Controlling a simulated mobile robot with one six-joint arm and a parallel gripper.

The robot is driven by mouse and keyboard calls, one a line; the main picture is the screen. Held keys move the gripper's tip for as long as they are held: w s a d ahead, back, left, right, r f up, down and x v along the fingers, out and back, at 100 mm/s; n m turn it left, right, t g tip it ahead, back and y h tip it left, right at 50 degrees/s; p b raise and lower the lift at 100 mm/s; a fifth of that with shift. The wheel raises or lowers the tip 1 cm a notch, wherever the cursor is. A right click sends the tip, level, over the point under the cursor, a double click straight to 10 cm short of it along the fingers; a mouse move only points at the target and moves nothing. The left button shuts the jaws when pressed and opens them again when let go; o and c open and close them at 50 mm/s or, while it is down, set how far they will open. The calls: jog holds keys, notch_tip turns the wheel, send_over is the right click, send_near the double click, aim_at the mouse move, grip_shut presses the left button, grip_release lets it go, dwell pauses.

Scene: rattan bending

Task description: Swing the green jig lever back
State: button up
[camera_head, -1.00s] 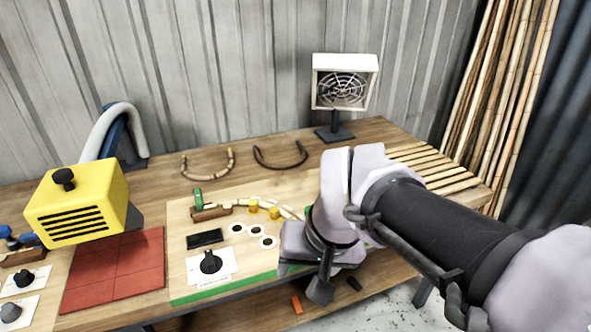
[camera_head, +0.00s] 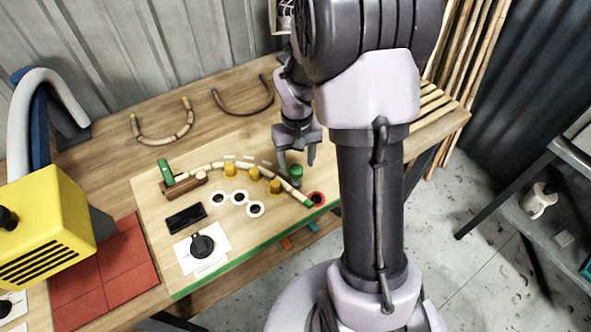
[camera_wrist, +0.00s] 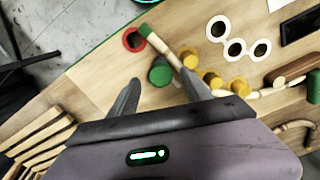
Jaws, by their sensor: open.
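A short green upright cylinder (camera_head: 296,173), which looks like the lever's handle, stands at the right of the jig board (camera_head: 150,225); it also shows in the wrist view (camera_wrist: 160,72). My gripper (camera_head: 297,164) is open above it, pointing down. In the wrist view my fingertips (camera_wrist: 158,78) lie either side of the cylinder, with no clear contact. A pale rattan cane (camera_head: 215,163) curves past yellow pegs (camera_head: 253,174) and ends in a green tip (camera_head: 308,201) near a red ring (camera_head: 318,199). A green piece (camera_head: 167,172) sits on a brown block at the cane's left end.
A black knob (camera_head: 202,246) on a white plate, a dark block (camera_head: 186,217) and white rings (camera_head: 239,197) lie on the board. A yellow machine (camera_head: 45,225) stands left above red tiles (camera_head: 100,270). Bent canes (camera_head: 162,138) lie behind. Slats (camera_head: 428,120) lie right.

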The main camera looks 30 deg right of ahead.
aim_at(296, 169)
notch_tip(296, 169, down, 3)
jog(key=shift+w+f+b, duration=0.1)
jog(key=shift+b, duration=0.2)
jog(key=shift+c, duration=0.5)
grip_shut()
dwell(0.8)
